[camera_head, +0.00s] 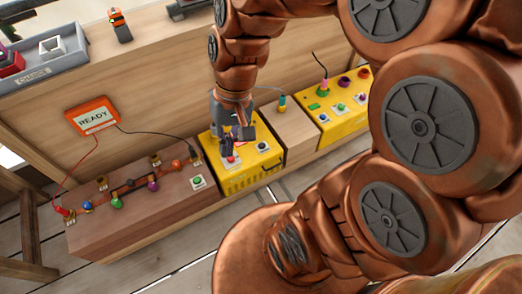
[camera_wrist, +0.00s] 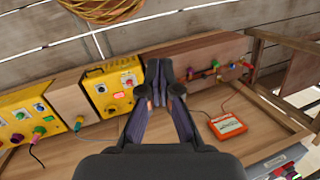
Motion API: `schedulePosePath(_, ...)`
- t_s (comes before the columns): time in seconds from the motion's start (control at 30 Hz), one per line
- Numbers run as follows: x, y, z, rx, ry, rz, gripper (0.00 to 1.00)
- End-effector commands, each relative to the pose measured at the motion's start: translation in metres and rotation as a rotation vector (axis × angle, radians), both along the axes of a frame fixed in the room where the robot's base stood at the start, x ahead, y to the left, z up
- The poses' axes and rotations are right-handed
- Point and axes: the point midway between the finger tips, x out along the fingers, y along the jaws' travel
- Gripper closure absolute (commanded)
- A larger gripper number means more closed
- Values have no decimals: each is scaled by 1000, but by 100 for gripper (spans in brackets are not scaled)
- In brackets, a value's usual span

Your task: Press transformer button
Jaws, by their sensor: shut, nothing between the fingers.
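A yellow box (camera_head: 245,178) sits in the middle of the row on the bench, with a red button (camera_head: 232,159) and a dark knob or button on a white plate (camera_head: 262,147) on top. I cannot read a label that says which box is the transformer. My gripper (camera_head: 227,150) is shut and empty, pointing down above this box, close to the red button. I cannot tell whether it touches it. In the wrist view the shut fingers (camera_wrist: 159,70) lie just right of the yellow box (camera_wrist: 104,98), and the red button (camera_wrist: 129,83) shows beside them.
A wooden board (camera_head: 135,208) with coloured knobs and a green button (camera_head: 197,181) adjoins on the left. A second yellow box (camera_head: 340,118) stands on the right beyond a wooden block (camera_head: 288,130). An orange display (camera_head: 93,116) reads READY. A grey tray (camera_head: 40,65) stands on the upper shelf.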

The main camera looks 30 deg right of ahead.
Motion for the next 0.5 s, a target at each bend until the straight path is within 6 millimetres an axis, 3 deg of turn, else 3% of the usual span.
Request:
schedulePosePath(0.03,17,1,-28,34,2,-44,100)
schedulePosePath(0.27,89,-5,-93,185,-8,-254,100)
schedulePosePath(0.5,163,-39,-169,324,-19,-515,100)
